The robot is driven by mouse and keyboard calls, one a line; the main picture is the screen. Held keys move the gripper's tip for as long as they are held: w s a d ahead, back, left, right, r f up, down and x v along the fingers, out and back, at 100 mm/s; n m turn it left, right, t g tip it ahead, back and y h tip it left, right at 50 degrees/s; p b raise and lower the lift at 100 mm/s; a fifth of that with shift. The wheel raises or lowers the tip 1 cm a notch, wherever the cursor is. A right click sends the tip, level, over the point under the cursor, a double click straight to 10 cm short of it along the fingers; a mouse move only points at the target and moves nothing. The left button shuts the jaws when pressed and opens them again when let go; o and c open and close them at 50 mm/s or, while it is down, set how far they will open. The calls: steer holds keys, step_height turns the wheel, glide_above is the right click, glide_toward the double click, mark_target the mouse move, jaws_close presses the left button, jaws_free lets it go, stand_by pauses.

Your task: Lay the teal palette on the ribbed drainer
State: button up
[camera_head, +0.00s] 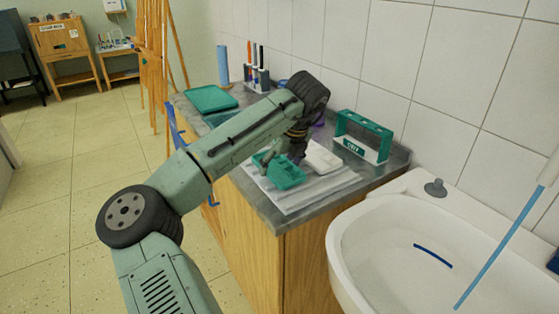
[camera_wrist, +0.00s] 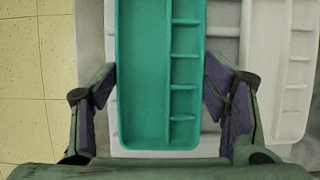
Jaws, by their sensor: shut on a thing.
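The teal palette (camera_head: 285,174) has one long well and a row of small compartments, which show in the wrist view (camera_wrist: 143,80). My gripper (camera_head: 281,160) is shut on it, with one finger at each long side in the wrist view (camera_wrist: 160,90). The palette looks level, over the front left part of the pale ribbed drainer (camera_head: 302,199). I cannot tell whether it touches the drainer or is just above it. A white palette (camera_head: 323,157) lies on the drainer to the right, also in the wrist view (camera_wrist: 296,65).
A teal-and-white rack (camera_head: 363,137) stands at the counter's back right. A teal tray (camera_head: 208,98) and a marker holder (camera_head: 257,76) are farther back on the grey counter (camera_head: 262,207). A white sink (camera_head: 345,262) is at right.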

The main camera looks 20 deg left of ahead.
steer(key=shift+f, duration=0.2)
steer(key=o, duration=1.2)
steer(key=shift+c, duration=0.2)
steer(key=shift+r, duration=0.15)
steer(key=b+v, duration=0.1)
steer(key=v, duration=1.1)
steer(key=shift+r, duration=0.1)
